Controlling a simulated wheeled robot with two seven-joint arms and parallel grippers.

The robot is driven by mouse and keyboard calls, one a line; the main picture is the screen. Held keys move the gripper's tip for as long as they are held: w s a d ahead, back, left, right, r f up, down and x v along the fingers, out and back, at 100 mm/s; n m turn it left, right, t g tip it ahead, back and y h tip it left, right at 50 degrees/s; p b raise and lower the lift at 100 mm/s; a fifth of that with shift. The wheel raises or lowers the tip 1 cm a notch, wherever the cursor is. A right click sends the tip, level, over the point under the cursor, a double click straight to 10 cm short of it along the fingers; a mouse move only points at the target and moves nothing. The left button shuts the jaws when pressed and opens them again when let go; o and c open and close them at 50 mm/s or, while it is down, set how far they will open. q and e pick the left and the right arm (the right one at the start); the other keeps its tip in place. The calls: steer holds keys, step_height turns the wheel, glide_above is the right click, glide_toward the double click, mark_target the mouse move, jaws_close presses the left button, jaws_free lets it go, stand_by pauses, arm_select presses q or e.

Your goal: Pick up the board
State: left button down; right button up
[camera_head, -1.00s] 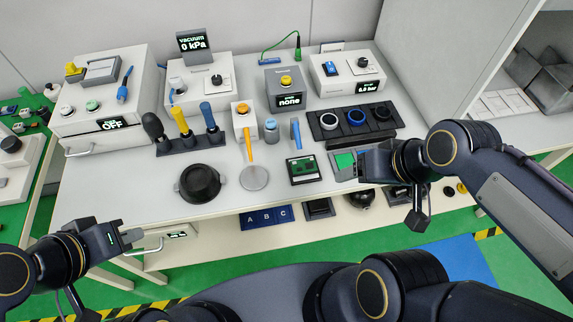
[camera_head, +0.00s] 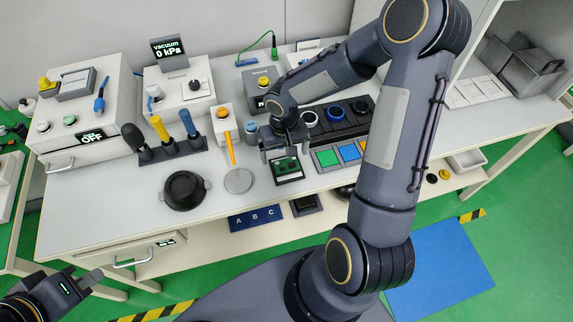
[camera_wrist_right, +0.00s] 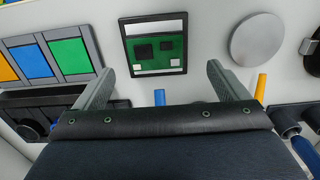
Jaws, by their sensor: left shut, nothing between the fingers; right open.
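The board is a green circuit board (camera_head: 287,167) with dark chips, lying in a black frame near the front edge of the bench. In the right wrist view the board (camera_wrist_right: 158,48) lies beyond the fingertips, roughly centred between them. My right gripper (camera_head: 284,152) is open and empty, pointing down just behind the board; its two fingers also show in the right wrist view (camera_wrist_right: 160,82). It looks apart from the board, but the height gap is hard to tell. My left gripper (camera_head: 97,283) is shut and empty at the lower left, off the bench.
A black round pot (camera_head: 185,190) and a grey disc (camera_head: 238,181) lie left of the board. A tray of coloured tiles (camera_head: 350,152) is to its right. A tool rack (camera_head: 172,150) and an orange-handled device (camera_head: 224,125) stand behind. My right arm hides part of the bench.

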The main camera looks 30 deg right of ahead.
mark_target(287, 165)
steer(key=f, duration=0.3)
steer(key=shift+s+d+f+p, duration=0.2)
steer(key=shift+s+f+p, duration=0.1)
steer(key=shift+f+p, duration=0.1)
steer(key=shift+f, duration=0.45)
steer(key=c, duration=1.1)
steer(key=shift+c, duration=0.2)
steer(key=shift+r, duration=0.15)
